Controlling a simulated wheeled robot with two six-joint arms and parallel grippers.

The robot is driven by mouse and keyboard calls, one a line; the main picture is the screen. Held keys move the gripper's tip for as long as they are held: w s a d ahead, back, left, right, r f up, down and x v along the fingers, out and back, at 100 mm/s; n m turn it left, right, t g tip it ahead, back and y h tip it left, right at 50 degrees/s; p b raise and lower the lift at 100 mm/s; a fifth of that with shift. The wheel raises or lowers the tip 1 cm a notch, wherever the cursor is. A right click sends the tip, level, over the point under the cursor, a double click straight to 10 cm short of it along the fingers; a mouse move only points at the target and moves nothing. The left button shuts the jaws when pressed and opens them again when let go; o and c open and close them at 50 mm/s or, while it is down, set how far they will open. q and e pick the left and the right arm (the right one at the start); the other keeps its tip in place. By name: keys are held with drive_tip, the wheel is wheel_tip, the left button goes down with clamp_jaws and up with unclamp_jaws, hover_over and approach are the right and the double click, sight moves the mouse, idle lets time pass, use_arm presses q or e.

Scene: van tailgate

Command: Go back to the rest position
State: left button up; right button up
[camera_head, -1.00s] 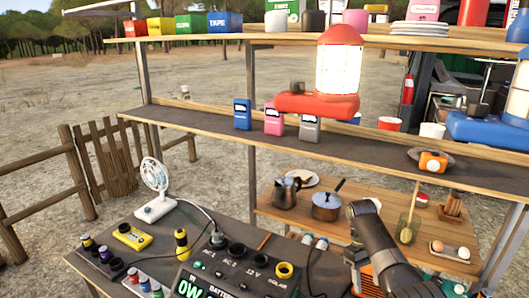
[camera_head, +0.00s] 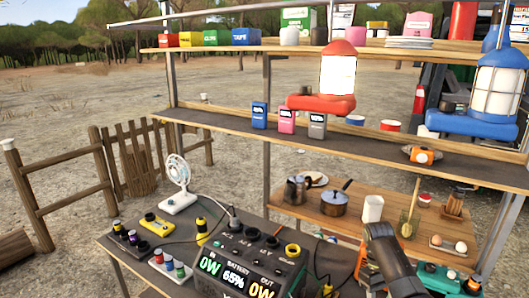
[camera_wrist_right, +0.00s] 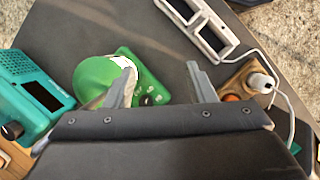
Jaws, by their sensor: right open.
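My right gripper (camera_wrist_right: 160,75) shows in the right wrist view, with its two fingers apart and nothing held between them. Below it is a green device with a rounded green top (camera_wrist_right: 95,80) and a base with small dials (camera_wrist_right: 148,97); the left finger overlaps it in the picture, and I cannot tell whether they touch. In the head view a dark link of my right arm rises at the lower right, in front of the worktop, and its gripper does not show there. My left gripper is in neither view.
A battery unit (camera_head: 250,262), a fan (camera_head: 176,183) and small bottles stand on the dark table. Shelves behind hold a red lantern (camera_head: 335,80), a blue lantern (camera_head: 490,95) and boxes. A teal device (camera_wrist_right: 25,100) sits left of the gripper.

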drive_tip(key=s+f+t, duration=0.1)
drive_tip(key=s+f, duration=0.3)
drive_tip(key=s, duration=0.1)
drive_tip(key=s+f+m+t, duration=0.1)
drive_tip(key=s+f, duration=0.3)
drive_tip(key=s, duration=0.2)
drive_tip(key=s+f+t, duration=0.1)
drive_tip(key=s+f, duration=0.3)
drive_tip(key=s, duration=0.2)
drive_tip(key=shift+a+t, duration=0.1)
drive_tip(key=shift+t, duration=0.3)
drive_tip(key=s+r+m+t, duration=0.1)
drive_tip(key=s+r, duration=0.2)
drive_tip(key=s, duration=0.4)
drive_tip(key=s+a+r+m+t, duration=0.1)
drive_tip(key=s+r+t, duration=0.15)
drive_tip(key=s, duration=0.35)
drive_tip(key=s+r+m+t, duration=0.1)
drive_tip(key=s+r, duration=0.3)
drive_tip(key=s, duration=0.3)
wheel_tip(320, 180, down, 27)
drive_tip(key=d+g+b, duration=0.1)
drive_tip(key=d+g, duration=0.1)
drive_tip(key=s+a+f+g+b, duration=0.1)
drive_tip(key=s+a+f, duration=0.1)
drive_tip(key=s+f, duration=1.2)
wheel_tip(320, 180, down, 2)
drive_tip(key=shift+s+f, duration=0.25)
drive_tip(key=shift+s, duration=0.05)
